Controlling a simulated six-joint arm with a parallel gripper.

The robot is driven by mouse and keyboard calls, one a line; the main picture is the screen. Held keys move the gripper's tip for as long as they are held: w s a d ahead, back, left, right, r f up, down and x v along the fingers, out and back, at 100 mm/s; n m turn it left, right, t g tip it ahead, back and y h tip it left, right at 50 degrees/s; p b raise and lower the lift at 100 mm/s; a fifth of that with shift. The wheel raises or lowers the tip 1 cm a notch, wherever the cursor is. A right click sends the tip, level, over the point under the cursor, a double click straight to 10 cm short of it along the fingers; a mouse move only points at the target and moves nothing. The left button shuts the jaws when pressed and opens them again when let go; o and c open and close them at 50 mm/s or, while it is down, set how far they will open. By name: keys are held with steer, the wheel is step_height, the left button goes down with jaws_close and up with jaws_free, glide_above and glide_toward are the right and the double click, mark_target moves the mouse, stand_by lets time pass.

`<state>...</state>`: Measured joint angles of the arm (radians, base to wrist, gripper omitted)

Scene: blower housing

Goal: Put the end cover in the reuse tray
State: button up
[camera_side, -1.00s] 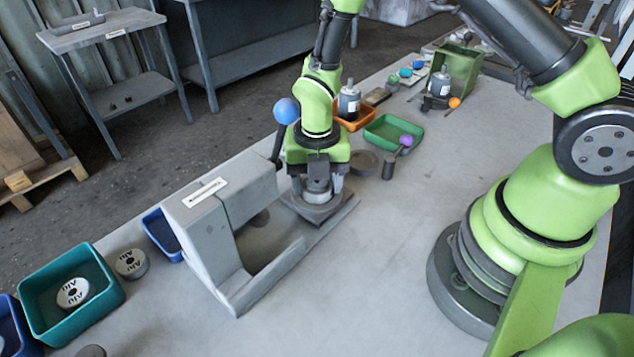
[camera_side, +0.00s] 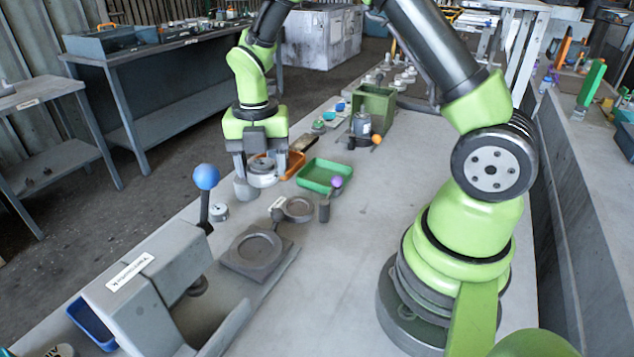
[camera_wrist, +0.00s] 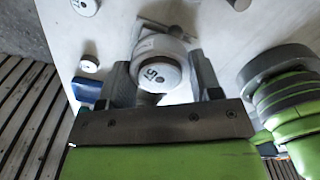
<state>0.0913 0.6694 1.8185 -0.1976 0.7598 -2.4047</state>
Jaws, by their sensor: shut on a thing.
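My gripper (camera_side: 262,170) points down and is shut on a pale grey round part, which I take for the end cover (camera_side: 262,180). It is held above the bench beside the orange tray (camera_side: 297,161). In the wrist view the cover (camera_wrist: 160,75) sits between my two fingers, its round marked face showing. A green tray (camera_side: 345,166) lies to the right of the gripper. No tray label is readable, so I cannot tell which is the reuse tray.
The press-like grey fixture (camera_side: 150,275) with a blue-knobbed lever (camera_side: 206,178) stands at front left. Its square plate (camera_side: 255,250) has an empty round seat. A dark ring (camera_side: 298,209) and purple-knobbed post (camera_side: 325,210) stand nearby. A green box (camera_side: 375,106) is farther back. The bench's right middle is clear.

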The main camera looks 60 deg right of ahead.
steer(key=d+m, duration=0.3)
steer(key=d, duration=0.8)
steer(key=m, duration=0.3)
glide_above(325, 179)
steer(key=f, duration=0.1)
step_height(325, 179, down, 10)
steer(key=shift+r, duration=0.25)
steer(key=shift+f, duration=0.4)
steer(key=o, duration=0.7)
steer(key=shift+f, duration=0.1)
steer(key=shift+c, duration=0.2)
